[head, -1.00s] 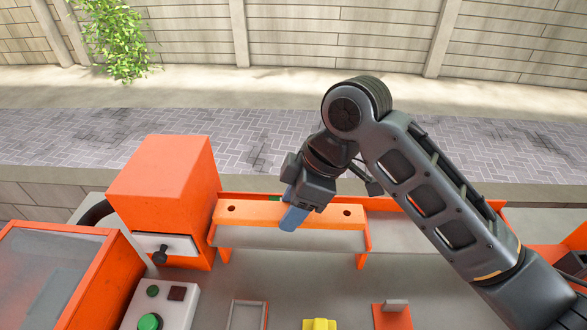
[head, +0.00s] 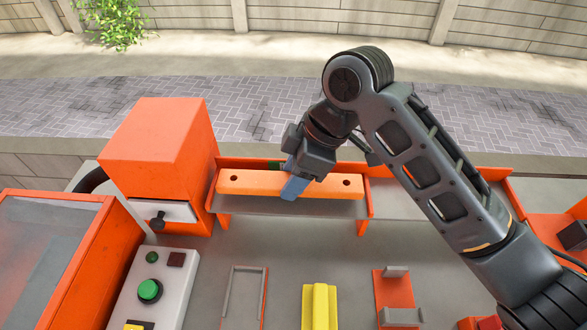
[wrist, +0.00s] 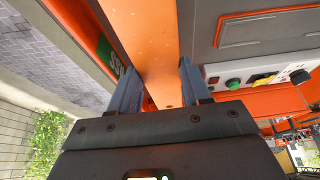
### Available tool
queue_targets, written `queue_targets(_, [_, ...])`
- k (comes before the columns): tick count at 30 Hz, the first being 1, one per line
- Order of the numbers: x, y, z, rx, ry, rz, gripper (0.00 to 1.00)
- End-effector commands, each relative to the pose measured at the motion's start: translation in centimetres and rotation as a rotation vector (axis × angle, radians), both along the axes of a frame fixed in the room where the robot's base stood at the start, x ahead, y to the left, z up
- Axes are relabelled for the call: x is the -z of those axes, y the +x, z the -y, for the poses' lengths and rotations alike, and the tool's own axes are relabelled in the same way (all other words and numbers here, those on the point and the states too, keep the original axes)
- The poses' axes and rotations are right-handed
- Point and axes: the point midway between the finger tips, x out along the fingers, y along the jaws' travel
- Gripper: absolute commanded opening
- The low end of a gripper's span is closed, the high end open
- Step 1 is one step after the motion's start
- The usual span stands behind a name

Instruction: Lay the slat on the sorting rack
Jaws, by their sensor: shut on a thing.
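The slat is an orange bar with a dark hole near each end (head: 240,182). It lies level, left to right, over the sorting rack, an orange-framed shelf with a grey bed (head: 290,208). I cannot tell whether the slat touches the bed. My gripper (head: 294,187) is shut on the slat near its middle, from above. In the wrist view the slat (wrist: 152,50) runs between the blue fingers of my gripper (wrist: 160,85). The rack's back wall with a green label (wrist: 112,58) is beside it. My gripper hides part of the slat and back wall.
A tall orange box (head: 160,145) stands left of the rack. A grey control box with a green button (head: 150,290) is in front of it. A yellow piece (head: 320,305) lies on the grey table, near a grey-framed holder (head: 245,290) and an orange stand (head: 398,295).

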Motion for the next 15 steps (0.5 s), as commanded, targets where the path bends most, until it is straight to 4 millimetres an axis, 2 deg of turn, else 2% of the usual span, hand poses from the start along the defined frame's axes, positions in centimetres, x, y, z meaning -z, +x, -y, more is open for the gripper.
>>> queue_targets(3, [0.76, 0.01, -0.02, 0.000, 0.001, 0.000, 0.09])
queue_targets(15, [0.83, 0.01, -0.02, 0.000, 0.001, 0.001, 0.09])
